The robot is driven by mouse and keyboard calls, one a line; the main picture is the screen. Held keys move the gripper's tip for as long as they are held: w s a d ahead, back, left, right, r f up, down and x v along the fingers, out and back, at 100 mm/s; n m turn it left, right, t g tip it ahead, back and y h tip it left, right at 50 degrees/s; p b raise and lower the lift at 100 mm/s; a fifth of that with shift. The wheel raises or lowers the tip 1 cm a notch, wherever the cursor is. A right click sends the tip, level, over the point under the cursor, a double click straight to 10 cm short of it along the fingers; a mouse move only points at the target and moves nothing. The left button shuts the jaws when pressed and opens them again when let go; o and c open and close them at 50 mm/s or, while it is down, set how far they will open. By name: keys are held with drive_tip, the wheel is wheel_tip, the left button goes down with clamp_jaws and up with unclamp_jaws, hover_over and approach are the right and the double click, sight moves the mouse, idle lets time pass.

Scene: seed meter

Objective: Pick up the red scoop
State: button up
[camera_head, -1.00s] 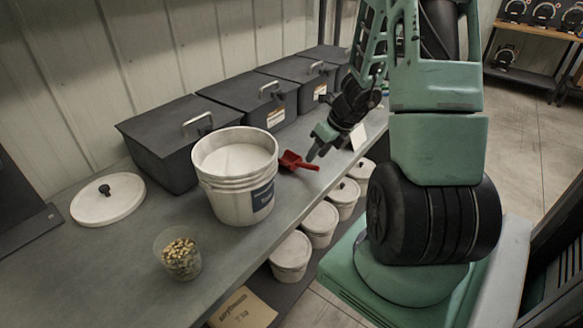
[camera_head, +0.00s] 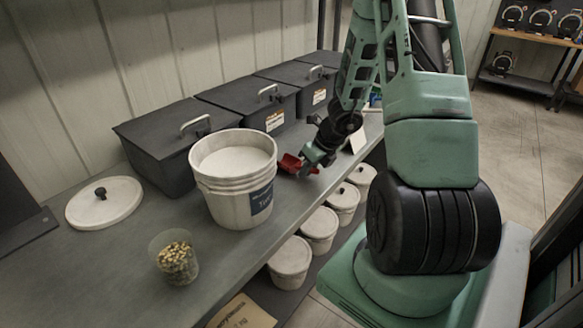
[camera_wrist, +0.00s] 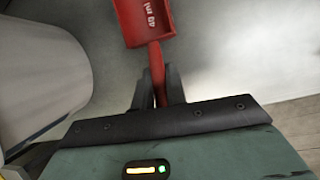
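The red scoop (camera_head: 290,164) lies on the grey counter, right of the white bucket, in the head view. In the wrist view its red bowl (camera_wrist: 145,20), marked "40 ml", is at the top, and its handle (camera_wrist: 157,68) runs down between my fingers. My gripper (camera_head: 309,164) is low at the handle end, just right of the bowl. In the wrist view my gripper (camera_wrist: 158,88) has its dark fingers close in on both sides of the handle, with hardly any gap showing. The handle's end is hidden between the fingers. No lift off the counter shows.
The white bucket (camera_head: 238,200) stands close left of the scoop. Dark lidded bins (camera_head: 165,145) line the wall behind. A round lid (camera_head: 104,204) and a clear cup of seeds (camera_head: 175,262) are at left. Small white tubs (camera_head: 290,258) sit below the counter's front edge.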

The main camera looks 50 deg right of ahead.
clamp_jaws()
wheel_tip(320, 180, up, 10)
drive_tip(key=p, duration=0.4)
drive_tip(key=shift+o, duration=0.4)
unclamp_jaws()
clamp_jaws()
